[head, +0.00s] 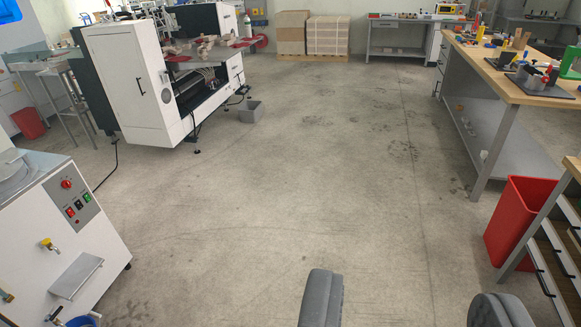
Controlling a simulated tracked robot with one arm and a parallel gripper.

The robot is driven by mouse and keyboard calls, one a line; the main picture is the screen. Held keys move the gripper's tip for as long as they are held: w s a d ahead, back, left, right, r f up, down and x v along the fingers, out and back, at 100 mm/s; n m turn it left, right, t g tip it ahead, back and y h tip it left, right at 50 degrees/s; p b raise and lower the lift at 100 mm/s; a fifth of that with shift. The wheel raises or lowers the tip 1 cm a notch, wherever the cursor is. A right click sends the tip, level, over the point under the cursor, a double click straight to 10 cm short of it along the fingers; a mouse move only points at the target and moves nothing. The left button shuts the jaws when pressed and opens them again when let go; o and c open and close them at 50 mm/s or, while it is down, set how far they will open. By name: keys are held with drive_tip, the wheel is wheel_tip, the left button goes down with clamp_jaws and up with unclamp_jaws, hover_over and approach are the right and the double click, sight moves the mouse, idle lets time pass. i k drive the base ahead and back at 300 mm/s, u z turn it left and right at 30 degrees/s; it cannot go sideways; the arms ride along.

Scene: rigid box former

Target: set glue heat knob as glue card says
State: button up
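A white cabinet (75,240) stands at the left front, with a round pot or drum on its top that is partly cut off. Its grey control panel (77,207) carries a red round knob (66,184) and several small red, black and green buttons below it. I cannot tell whether this is the glue heat knob, and its setting is too small to read. I cannot make out a glue card. My gripper (410,290) is at the bottom right, its two grey fingers wide apart with only floor between them, far from the panel.
A large white machine (122,80) stands at the upper left, with a small grey bin (251,111) beside it. A wooden-topped workbench (487,72) with tools and a red bin (515,218) line the right. The middle floor is clear back to stacked boxes (328,35).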

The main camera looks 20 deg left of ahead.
sight(64, 183)
drive_tip(key=u, duration=0.15)
drive_tip(key=i, duration=1.25)
drive_tip(key=u, duration=0.65)
drive_tip(key=i, duration=1.2)
drive_tip(key=u, duration=1.45)
drive_tip(key=i, duration=1)
drive_tip(key=u, duration=0.6)
